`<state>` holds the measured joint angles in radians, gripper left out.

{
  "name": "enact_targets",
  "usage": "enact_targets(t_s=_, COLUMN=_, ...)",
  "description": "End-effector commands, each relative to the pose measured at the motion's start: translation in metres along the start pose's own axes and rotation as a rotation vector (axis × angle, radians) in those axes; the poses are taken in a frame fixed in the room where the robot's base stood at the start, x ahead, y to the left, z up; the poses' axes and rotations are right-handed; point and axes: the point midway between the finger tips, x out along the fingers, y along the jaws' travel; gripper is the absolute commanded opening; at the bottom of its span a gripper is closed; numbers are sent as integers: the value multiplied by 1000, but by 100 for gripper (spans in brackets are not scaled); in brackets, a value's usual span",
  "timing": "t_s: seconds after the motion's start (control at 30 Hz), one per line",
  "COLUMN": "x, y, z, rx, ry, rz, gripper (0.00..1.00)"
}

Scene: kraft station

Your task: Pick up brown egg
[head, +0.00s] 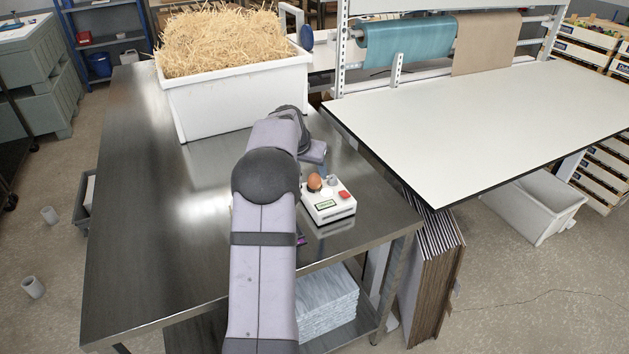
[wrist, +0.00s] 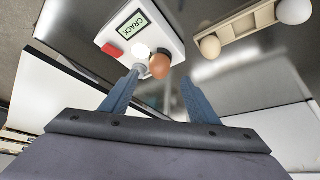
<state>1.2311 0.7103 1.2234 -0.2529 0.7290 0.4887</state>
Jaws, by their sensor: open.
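The brown egg (head: 315,181) sits on a small white device (head: 330,208) with a green display and a red button, on the steel table. In the wrist view the brown egg (wrist: 159,66) is beside a bright white round spot on the device (wrist: 170,22), whose display reads CRACK. My gripper (wrist: 160,85) is open, its two blue-grey fingers spread and pointing toward the device. The egg shows in the gap between the fingertips, beyond them, with nothing held. In the head view my arm hides the fingers.
A white tub of straw (head: 225,95) stands at the back of the steel table (head: 130,220). A white worktop (head: 480,130) with paper rolls lies to the right. The table's left side is clear.

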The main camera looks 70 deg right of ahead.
Motion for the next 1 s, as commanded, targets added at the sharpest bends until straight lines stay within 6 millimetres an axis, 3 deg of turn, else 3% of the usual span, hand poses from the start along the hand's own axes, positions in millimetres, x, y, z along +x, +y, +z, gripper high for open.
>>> enact_targets(t_s=0.33, x=11, y=0, z=0, rx=-1, ry=-2, rz=0, gripper=55)
enact_targets(t_s=0.7, x=48, y=2, z=1, rx=-1, ry=-2, rz=0, gripper=55)
enact_targets(t_s=1.0, x=59, y=2, z=1, rx=-1, ry=2, rz=-2, gripper=55)
